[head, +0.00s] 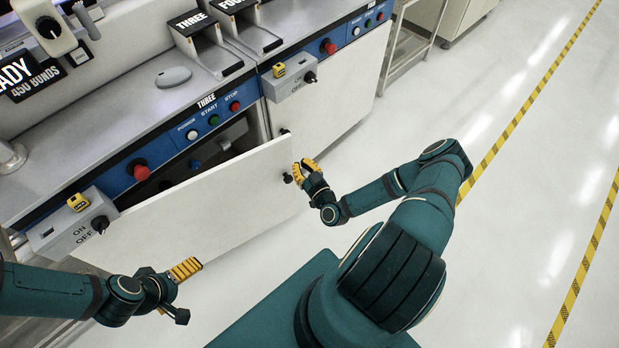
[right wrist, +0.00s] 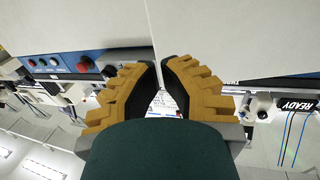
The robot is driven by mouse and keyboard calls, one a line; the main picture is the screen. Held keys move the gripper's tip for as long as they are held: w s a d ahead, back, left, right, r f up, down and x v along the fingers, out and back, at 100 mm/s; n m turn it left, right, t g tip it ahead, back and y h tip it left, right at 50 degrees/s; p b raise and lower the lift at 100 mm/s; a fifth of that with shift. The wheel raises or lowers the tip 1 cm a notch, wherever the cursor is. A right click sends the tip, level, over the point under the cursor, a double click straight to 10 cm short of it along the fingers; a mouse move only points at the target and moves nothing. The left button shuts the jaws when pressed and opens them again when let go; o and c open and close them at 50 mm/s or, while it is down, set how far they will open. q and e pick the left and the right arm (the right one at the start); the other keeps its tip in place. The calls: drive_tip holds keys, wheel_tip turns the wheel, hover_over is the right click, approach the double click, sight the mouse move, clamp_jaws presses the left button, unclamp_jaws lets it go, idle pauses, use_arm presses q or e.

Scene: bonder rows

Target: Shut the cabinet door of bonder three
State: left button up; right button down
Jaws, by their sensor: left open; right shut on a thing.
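The white cabinet door (head: 200,210) of bonder three stands ajar, its right edge swung out from the cabinet. A dark gap (head: 235,140) shows behind it, below the blue panel labelled THREE (head: 207,118). My right gripper (head: 295,172) is shut on the door's free right edge. In the right wrist view its ribbed yellow fingers (right wrist: 160,88) sit on either side of the thin edge of the white door (right wrist: 215,30). My left gripper (head: 184,292) is open and empty, low in front of the door's left part and apart from it.
The blue panel carries a red knob (head: 140,171) and buttons. A grey ON/OFF switch box (head: 75,222) sticks out at the left, another (head: 291,80) at bonder four. Bonder four's closed white front (head: 335,85) stands to the right. The floor (head: 500,220) at right is clear, with yellow-black stripes.

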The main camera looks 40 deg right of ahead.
sight(291, 151)
drive_tip(key=shift+w+d+b, duration=0.25)
drive_tip(key=shift+w, duration=1.1)
drive_tip(key=shift+w+d+b, duration=0.2)
drive_tip(key=shift+w, duration=1.1)
